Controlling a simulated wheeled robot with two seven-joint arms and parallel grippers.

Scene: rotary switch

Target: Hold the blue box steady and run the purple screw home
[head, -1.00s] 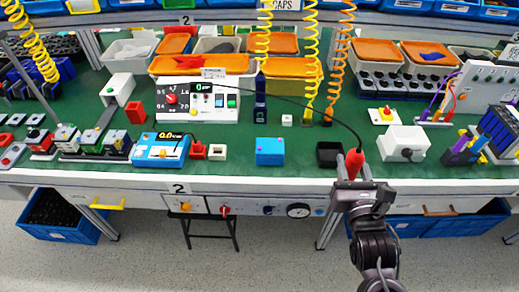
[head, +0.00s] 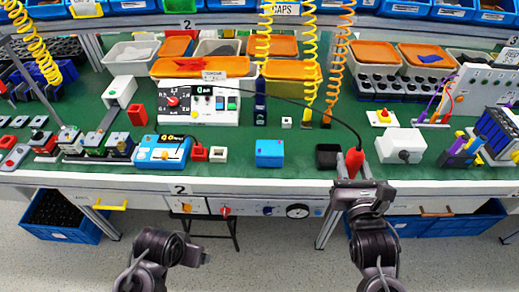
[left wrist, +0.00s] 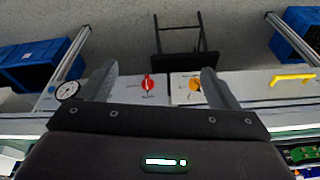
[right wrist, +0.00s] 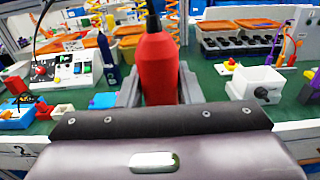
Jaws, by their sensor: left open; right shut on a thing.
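The blue box (head: 270,153) sits on the green bench top near its front edge. A tiny purple spot, the screw (head: 261,147), shows on its top; how deep it sits is too small to tell. My right gripper (head: 353,164) is shut on a red screwdriver (right wrist: 160,70) with a black cable, to the right of the box and apart from it. The box shows partly behind the gripper in the right wrist view (right wrist: 103,101). My left gripper (left wrist: 157,82) is open and empty, low in front of the bench, apart from the box.
A black open tray (head: 327,155) stands between the box and the screwdriver. A white box with a knob (head: 401,146) is to the right. The cable runs to the white control panel (head: 200,101).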

